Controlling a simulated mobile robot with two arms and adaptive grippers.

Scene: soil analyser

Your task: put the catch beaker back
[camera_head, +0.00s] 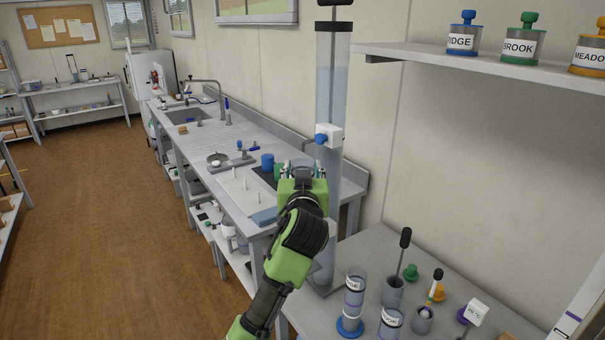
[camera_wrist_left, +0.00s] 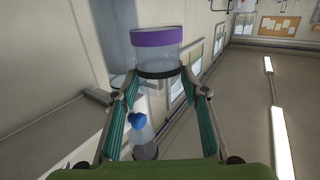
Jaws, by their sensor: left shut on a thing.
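My left gripper (camera_head: 303,176) is raised in front of the tall clear water column (camera_head: 332,85), below its white valve block with a blue knob (camera_head: 322,138). In the left wrist view my left gripper (camera_wrist_left: 158,85) is shut on a clear beaker (camera_wrist_left: 158,58) with a purple band and a dark lower ring. I take this to be the catch beaker. The gripper hides it in the head view. A blue-topped clear part (camera_wrist_left: 138,122) shows beyond the fingers. My right gripper is in neither view.
Labelled cylinders (camera_head: 353,298) and dark cups with tools (camera_head: 394,290) crowd the near bench (camera_head: 375,248). A shelf (camera_head: 480,62) with labelled jars juts out at upper right. The long bench (camera_head: 205,148) with a sink runs back left. The brown floor (camera_head: 95,205) is open.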

